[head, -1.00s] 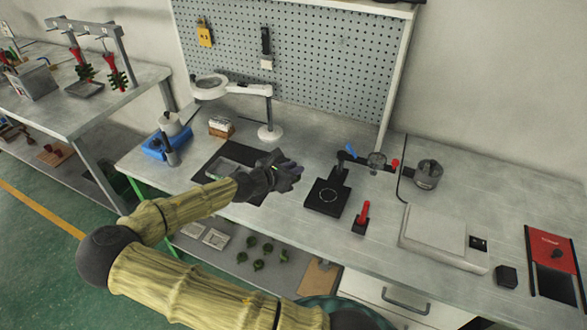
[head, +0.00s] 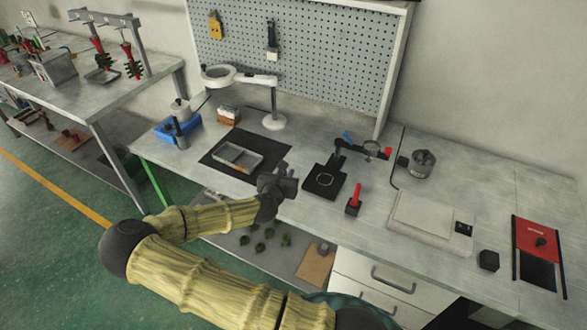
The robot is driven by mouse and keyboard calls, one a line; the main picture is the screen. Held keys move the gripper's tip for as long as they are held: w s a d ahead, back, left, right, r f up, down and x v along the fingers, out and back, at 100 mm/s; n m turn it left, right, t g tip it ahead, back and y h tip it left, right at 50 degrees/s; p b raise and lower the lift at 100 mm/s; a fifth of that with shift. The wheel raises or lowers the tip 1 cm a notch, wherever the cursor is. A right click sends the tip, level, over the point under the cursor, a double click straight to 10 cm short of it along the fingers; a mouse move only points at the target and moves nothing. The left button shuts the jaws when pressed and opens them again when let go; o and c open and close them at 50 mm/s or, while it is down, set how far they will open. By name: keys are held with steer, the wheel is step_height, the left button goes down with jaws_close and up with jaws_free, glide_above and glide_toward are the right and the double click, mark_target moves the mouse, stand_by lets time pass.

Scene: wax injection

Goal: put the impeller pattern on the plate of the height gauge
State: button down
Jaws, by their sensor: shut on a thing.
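The height gauge is a black stand with a flat square plate (head: 325,183) that bears a pale ring mark, and nothing rests on the plate. An arm with a blue lever and a red end stands behind it. My gripper (head: 283,184) is just left of the plate, near the table's front edge, and apart from it. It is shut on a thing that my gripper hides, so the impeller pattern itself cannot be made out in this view.
A grey tray (head: 258,164) lies on a black mat behind and left of my gripper. A black block with a red handle (head: 355,197) stands right of the plate. A magnifier lamp (head: 273,121) stands behind. A flat scale (head: 430,222) is farther right. Green parts (head: 259,247) lie on the lower shelf.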

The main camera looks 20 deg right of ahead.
steer(key=s+a+f+n+t+y+b, duration=0.1)
steer(key=a+f+n+y+b, duration=0.3)
steer(key=f, duration=0.5)
steer(key=s+a+f+n+t+y+b, duration=0.2)
steer(key=a+f+b, duration=0.4)
steer(key=f, duration=0.3)
steer(key=a+n+y, duration=0.1)
steer(key=y, duration=0.1)
steer(key=shift+s+n+y, duration=0.35)
steer(key=shift+n+y, duration=0.05)
steer(key=shift+a, duration=0.2)
steer(key=shift+s, duration=0.1)
